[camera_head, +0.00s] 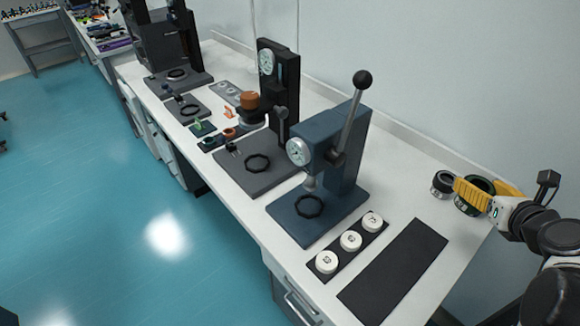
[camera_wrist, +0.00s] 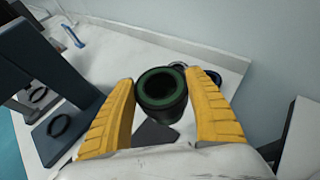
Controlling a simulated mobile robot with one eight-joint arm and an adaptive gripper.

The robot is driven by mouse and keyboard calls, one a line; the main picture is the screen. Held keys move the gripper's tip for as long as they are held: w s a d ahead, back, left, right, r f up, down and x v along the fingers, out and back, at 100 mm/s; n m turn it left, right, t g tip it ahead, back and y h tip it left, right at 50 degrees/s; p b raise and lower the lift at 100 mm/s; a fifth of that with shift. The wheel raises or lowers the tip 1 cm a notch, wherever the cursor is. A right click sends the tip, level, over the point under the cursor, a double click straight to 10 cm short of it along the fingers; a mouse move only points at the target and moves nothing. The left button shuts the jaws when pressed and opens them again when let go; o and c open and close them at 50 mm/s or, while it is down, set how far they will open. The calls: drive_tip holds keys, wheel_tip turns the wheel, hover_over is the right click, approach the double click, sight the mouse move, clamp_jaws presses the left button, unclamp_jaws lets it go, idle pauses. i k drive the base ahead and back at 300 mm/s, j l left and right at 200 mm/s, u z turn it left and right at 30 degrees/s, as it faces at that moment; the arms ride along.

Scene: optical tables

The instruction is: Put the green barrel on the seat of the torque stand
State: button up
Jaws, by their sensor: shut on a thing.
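My gripper (camera_head: 487,190) is at the right end of the bench, its yellow fingers closed around the green barrel (camera_head: 474,196). In the wrist view the barrel (camera_wrist: 161,92), dark with a green rim and open top, sits between the two fingers (camera_wrist: 160,115). Whether its underside touches the bench is unclear. A blue stand (camera_head: 345,150) with a dial and a ball-topped lever has a black ring seat (camera_head: 309,206) on its base. I cannot tell which is the torque stand.
Another dark barrel (camera_head: 443,184) stands just left of the held one. A black mat (camera_head: 395,272) and a strip with three white round pieces (camera_head: 351,241) lie in front of the blue stand. Another dark stand (camera_head: 170,50) is at the far end. The wall runs behind.

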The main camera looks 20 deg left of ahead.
sight(257, 164)
drive_tip(key=k+j+u, duration=0.15)
drive_tip(key=j+u, duration=0.25)
drive_tip(key=j, duration=0.3)
drive_tip(key=j+u, duration=0.4)
drive_tip(key=j, duration=0.25)
drive_tip(key=i+j+u, duration=0.6)
drive_tip(key=j, duration=0.1)
